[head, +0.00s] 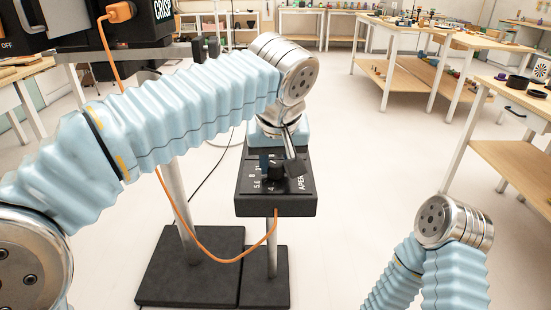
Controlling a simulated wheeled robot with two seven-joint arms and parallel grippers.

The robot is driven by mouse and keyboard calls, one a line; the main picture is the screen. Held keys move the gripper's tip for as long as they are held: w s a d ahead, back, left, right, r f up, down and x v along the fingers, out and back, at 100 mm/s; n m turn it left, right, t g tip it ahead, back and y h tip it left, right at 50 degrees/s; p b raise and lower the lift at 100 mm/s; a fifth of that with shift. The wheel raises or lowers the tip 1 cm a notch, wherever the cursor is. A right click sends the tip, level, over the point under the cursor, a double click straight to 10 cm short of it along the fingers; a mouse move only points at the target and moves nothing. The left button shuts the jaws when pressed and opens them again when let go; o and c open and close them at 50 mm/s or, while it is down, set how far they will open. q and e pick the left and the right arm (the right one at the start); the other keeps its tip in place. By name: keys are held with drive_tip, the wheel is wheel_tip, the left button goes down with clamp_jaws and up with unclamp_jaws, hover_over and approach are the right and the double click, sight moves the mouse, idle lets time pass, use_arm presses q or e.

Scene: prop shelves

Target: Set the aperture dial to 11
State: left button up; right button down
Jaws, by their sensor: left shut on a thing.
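The aperture control box (248,207) is a black box on a stand, with white numbers on its sloping top. I can make out 5.6 and 8, and part of the word APERTURE at the right. The black dial (275,172) sits in the middle of the top. My left gripper (279,164) reaches down from above and is shut on the dial. The gripper hides part of the dial and some numbers, so I cannot tell which value it points to. My right arm is at the lower right; its gripper does not show.
An orange cable (222,262) hangs from the box and runs up to equipment marked CRISP (158,30) at upper left. The stand's black base (190,270) is on the floor. Wooden tables (400,75) with small props stand behind and right. Floor right of the box is clear.

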idle(0.4)
use_arm(q)
drive_tip(key=o, duration=1)
drive_tip(key=shift+o, duration=0.2)
drive_tip(key=v, duration=1.3)
drive_tip(key=shift+r, duration=0.4)
drive_tip(key=shift+s, duration=0.1)
